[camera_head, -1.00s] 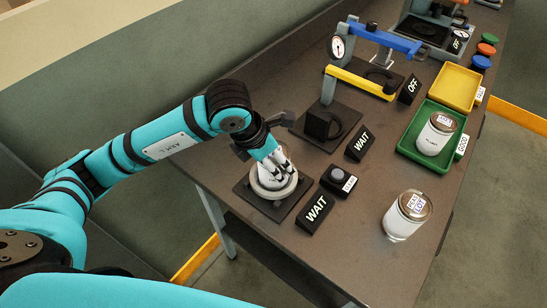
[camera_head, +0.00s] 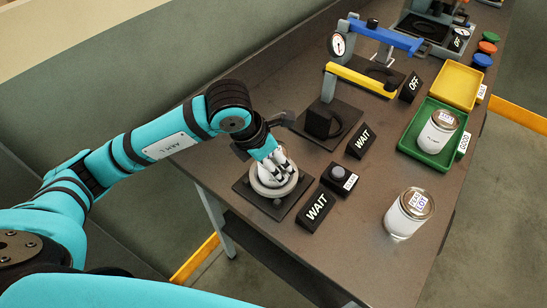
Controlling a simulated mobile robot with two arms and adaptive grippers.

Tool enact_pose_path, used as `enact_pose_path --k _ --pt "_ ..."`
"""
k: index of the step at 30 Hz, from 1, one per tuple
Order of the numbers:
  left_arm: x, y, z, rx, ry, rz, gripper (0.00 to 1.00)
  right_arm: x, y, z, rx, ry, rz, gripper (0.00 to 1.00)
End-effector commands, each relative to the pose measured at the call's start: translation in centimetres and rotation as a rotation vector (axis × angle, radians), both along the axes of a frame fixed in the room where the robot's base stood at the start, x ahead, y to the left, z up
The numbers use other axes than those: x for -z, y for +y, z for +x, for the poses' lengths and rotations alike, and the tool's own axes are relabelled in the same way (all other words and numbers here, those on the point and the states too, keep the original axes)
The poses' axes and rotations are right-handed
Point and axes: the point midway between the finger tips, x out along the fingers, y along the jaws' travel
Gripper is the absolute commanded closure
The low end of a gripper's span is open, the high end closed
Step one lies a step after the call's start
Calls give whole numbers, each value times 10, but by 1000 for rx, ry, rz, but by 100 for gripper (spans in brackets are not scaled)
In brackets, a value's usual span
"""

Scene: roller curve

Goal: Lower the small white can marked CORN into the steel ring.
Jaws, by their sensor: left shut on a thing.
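The steel ring (camera_head: 273,192) sits on a dark square plate at the near left part of the table. My left gripper (camera_head: 275,170) is right over the ring, fingers pointing down. It is shut on a small white can, which is mostly hidden by the fingers; I cannot read its marking. The can's lower part appears to be at or inside the ring's opening, but how deep it sits I cannot tell. My right gripper is not in view.
Black WAIT signs (camera_head: 316,206) and a button box (camera_head: 339,178) stand right of the ring. A white can (camera_head: 405,218) stands at the near right. A green tray (camera_head: 408,146) holds another can; a yellow tray (camera_head: 452,88) and presses stand farther back.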

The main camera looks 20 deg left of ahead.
Motion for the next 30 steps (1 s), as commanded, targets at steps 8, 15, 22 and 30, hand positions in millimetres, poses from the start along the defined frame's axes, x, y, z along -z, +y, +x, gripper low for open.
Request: enact_pose_path --k 8,15,22,30 --pt "2 0 0 0 -3 -1 79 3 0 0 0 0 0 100" --pt "4 0 0 0 -3 -1 79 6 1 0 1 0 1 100" --pt "5 0 0 0 -3 -1 79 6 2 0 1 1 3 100" --pt "5 0 0 0 -2 -1 79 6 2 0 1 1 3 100"
